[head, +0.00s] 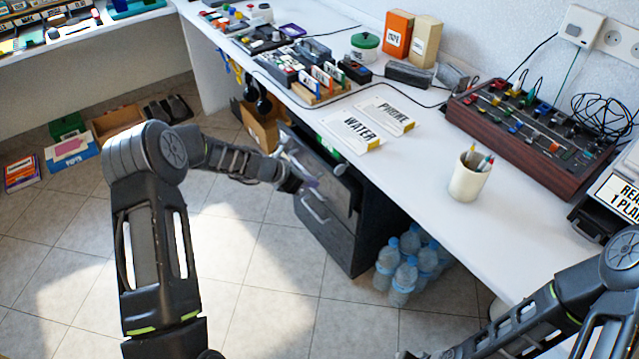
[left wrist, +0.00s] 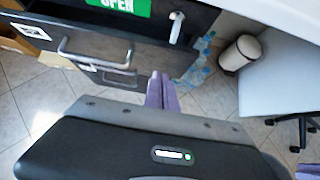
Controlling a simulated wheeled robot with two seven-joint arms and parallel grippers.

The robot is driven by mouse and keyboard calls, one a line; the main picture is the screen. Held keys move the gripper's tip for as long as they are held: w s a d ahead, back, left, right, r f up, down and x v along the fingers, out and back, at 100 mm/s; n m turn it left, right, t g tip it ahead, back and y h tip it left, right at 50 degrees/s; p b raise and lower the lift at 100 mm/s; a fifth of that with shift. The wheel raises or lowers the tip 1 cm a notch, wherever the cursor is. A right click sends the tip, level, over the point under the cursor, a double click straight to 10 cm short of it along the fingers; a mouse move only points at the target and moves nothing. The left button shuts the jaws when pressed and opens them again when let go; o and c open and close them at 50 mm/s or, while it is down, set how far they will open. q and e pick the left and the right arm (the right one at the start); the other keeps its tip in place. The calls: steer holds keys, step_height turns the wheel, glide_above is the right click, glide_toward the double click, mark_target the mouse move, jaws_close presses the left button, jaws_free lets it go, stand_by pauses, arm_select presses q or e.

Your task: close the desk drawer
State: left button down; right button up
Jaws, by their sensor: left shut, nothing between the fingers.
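The dark grey desk drawer (head: 338,192) is the upper one of a cabinet under the white desk. It appears to stand out from the cabinet, partly open. My left gripper (head: 308,184) is shut and empty close in front of the drawer front. In the left wrist view its purple fingers (left wrist: 160,92) are together, before the dark drawer front (left wrist: 70,38) with a metal handle (left wrist: 95,57). A green "OPEN" label (left wrist: 120,6) shows above it. I cannot tell whether the fingers touch the front. My right arm shows at lower right, its gripper out of view.
A lower drawer with a handle (head: 315,208) is below. Water bottles (head: 405,275) stand right of the cabinet, and a cardboard box (head: 262,128) is to its left. The desk (head: 400,165) holds a pen cup (head: 468,178) and signs. The tiled floor before the cabinet is clear.

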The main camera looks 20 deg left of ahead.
arm_select(q)
steer(key=v, duration=0.6)
steer(key=shift+s+a+r, duration=0.2)
steer(key=shift+r, duration=0.05)
arm_select(e)
steer(key=shift+w+r, duration=0.1)
steer(key=shift+w, duration=0.05)
